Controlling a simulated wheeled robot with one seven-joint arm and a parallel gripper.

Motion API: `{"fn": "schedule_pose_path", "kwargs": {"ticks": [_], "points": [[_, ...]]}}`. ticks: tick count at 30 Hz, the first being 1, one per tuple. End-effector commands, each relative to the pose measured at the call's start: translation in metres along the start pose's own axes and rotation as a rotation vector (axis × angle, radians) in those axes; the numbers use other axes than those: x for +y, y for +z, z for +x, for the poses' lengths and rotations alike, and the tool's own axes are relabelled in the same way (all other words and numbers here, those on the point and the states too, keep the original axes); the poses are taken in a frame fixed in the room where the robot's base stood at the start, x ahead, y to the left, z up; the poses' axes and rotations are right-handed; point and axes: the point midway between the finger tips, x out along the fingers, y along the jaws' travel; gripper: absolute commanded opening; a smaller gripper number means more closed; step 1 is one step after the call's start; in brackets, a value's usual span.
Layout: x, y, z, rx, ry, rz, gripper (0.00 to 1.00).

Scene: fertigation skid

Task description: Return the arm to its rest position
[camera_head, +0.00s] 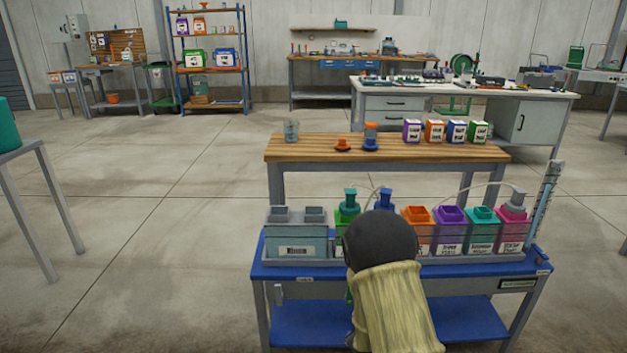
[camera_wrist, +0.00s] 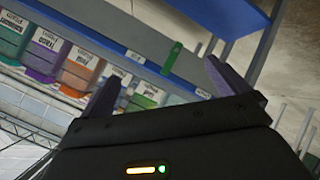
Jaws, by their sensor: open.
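My arm, with a dark round joint and a pale ribbed sleeve, stands in front of the blue skid bench (camera_head: 400,262) in the head view and hides part of its front. The gripper itself is hidden there. In the wrist view my gripper (camera_wrist: 160,92) shows two dark fingers spread wide apart, with nothing held between them. Beyond the fingers, that view shows the skid bench's blue edge (camera_wrist: 228,18), a green tag (camera_wrist: 172,58) and a tilted row of coloured, labelled containers.
On the skid stand a grey twin tank (camera_head: 295,238), orange (camera_head: 417,228), purple (camera_head: 450,230), teal (camera_head: 483,230) and pink (camera_head: 513,228) containers. A wooden table (camera_head: 385,150) with jars and boxes stands behind. Open concrete floor (camera_head: 150,230) lies to the left, before a grey-legged stand (camera_head: 25,210).

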Motion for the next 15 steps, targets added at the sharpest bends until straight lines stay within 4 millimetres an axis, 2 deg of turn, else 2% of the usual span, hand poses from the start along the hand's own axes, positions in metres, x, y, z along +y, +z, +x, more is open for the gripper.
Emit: {"fn": "schedule_pose_path", "kwargs": {"ticks": [1, 8, 15], "points": [[0.006, -0.003, -0.011, -0.023, -0.030, 0.054, 1.00], [0.015, -0.004, -0.067, -0.162, -0.180, 0.270, 1.00], [0.020, 0.006, -0.140, -0.332, -0.301, 0.450, 1.00]]}}
